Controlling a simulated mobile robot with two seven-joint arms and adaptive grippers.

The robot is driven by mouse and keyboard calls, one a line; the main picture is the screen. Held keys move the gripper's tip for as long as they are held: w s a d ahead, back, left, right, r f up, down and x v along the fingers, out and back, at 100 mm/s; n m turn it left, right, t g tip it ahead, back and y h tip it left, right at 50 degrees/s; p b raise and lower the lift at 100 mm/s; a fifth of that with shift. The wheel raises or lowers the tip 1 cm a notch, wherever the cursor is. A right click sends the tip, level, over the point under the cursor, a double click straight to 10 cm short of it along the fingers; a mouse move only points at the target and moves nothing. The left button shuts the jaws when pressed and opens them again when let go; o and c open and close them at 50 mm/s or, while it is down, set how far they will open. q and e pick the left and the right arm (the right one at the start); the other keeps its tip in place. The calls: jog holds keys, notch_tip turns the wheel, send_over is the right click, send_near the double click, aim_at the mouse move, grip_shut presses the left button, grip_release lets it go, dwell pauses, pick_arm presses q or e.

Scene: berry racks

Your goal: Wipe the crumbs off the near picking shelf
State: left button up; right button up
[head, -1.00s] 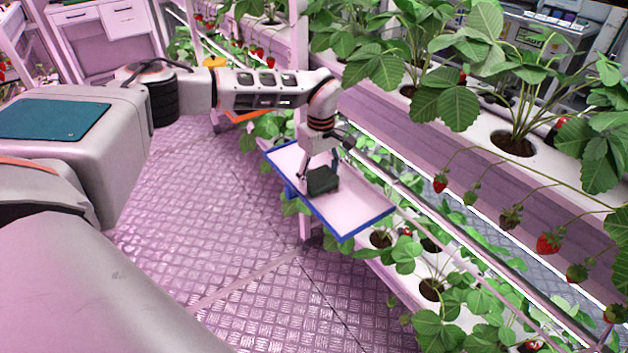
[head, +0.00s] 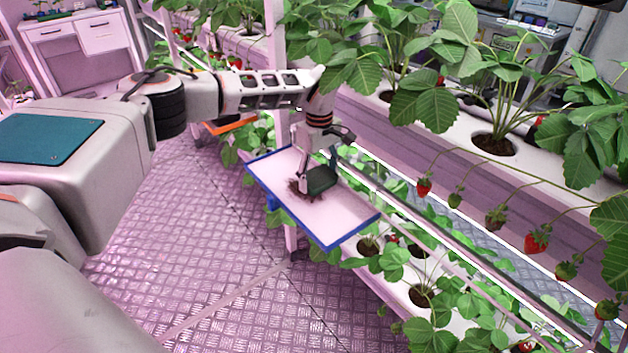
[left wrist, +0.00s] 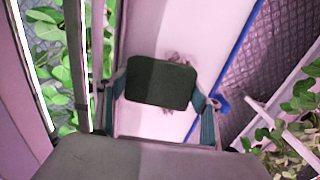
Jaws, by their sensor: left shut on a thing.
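The near picking shelf (head: 340,218) is a pale tray-like board with a blue rim, fixed on the aisle side of the rack. My left gripper (head: 311,178) points down over it, shut on a dark green wiping pad (head: 322,181). The pad is at the shelf's surface; whether it presses on it I cannot tell. A patch of brown crumbs (head: 296,188) lies on the shelf right beside the pad, on its left. In the left wrist view the pad (left wrist: 160,83) sits between the two fingers, with crumbs (left wrist: 177,57) showing past its edge. My right gripper is not in view.
Strawberry plants grow in a white upper gutter (head: 460,130), with berries hanging over its side. Lower plants (head: 400,262) grow just beyond the shelf's near end. The metal floor (head: 200,270) left of the shelf is clear. White drawers (head: 78,38) stand at the back left.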

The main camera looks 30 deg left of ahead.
pick_arm(q)
jog(key=shift+w+d+f+b, duration=0.15)
jog(key=shift+w+d+b, duration=0.15)
jog(key=shift+w, duration=0.3)
jog(key=shift+w+r, duration=0.1)
jog(key=shift+r, duration=0.15)
jog(key=shift+w+a+r+b, duration=0.2)
jog(key=shift+w+a, duration=0.2)
jog(key=shift+a, duration=0.4)
jog(key=shift+w+a+r+b, duration=0.1)
jog(key=shift+w+a+r, duration=0.2)
jog(key=shift+a, duration=0.5)
jog(key=shift+s+p, duration=0.15)
jog(key=shift+p, duration=0.25)
jog(key=shift+s+a+p, duration=0.25)
jog(key=shift+s+p, duration=0.55)
jog(key=shift+s+a+f+p, duration=0.15)
jog(key=shift+s+a+p, duration=0.05)
jog(key=shift+s+p, duration=0.35)
jog(key=shift+s+f, duration=0.15)
jog(key=shift+s, duration=0.1)
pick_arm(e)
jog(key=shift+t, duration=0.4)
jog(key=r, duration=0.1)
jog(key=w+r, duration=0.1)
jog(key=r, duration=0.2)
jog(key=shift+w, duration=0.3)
